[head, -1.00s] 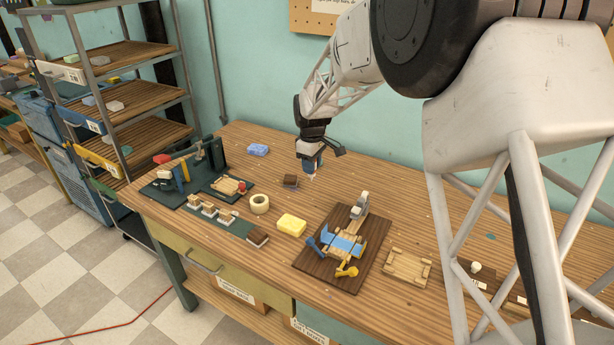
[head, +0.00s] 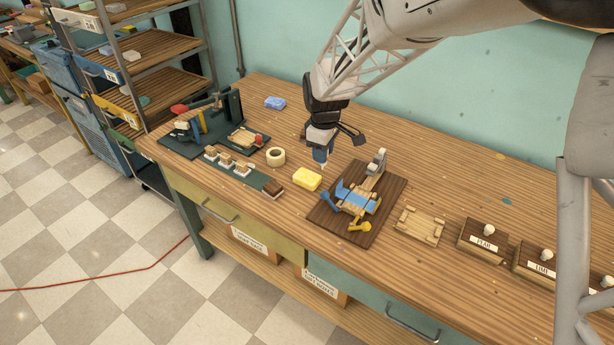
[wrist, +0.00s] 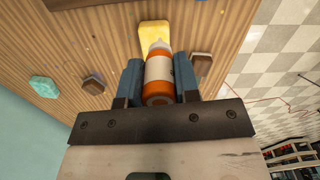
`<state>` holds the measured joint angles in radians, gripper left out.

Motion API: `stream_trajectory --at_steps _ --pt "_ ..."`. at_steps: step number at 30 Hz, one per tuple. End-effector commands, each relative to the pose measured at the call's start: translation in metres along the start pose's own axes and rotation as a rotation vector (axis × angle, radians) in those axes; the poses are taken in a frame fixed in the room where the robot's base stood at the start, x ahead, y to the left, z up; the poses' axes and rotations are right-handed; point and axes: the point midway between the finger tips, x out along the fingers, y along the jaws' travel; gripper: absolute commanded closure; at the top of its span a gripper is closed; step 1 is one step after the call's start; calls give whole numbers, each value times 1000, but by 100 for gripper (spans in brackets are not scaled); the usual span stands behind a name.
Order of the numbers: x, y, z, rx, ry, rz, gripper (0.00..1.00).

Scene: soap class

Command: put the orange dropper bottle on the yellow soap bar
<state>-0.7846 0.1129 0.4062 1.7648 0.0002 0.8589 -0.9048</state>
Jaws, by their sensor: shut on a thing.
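The orange dropper bottle (wrist: 159,78), with a white label and pale tip, is held between the two blue fingers of my gripper (wrist: 159,85) in the wrist view. In the head view my gripper (head: 322,155) is above the table, behind and slightly right of the yellow soap bar (head: 307,179); the bottle is mostly hidden there. The soap bar lies flat on the table with nothing on it. In the wrist view the soap bar (wrist: 154,33) shows just beyond the bottle's tip, partly covered by it.
A dark board (head: 325,215) with a blue and wooden fixture lies close on the right. A dark brown-topped block (head: 272,188) is at the front left. A blue sponge (head: 274,102) lies farther back.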

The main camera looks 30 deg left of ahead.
Motion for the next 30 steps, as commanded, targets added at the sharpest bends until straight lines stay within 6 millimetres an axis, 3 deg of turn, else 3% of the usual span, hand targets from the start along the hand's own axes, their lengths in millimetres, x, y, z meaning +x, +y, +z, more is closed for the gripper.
stream_trajectory --at_steps 6,15,21,30 --pt "4 -43 16 -33 0 0 93" --pt "12 -88 37 -66 0 0 93" --pt "14 -102 43 -76 1 1 93" --pt "15 -104 44 -78 1 1 93"
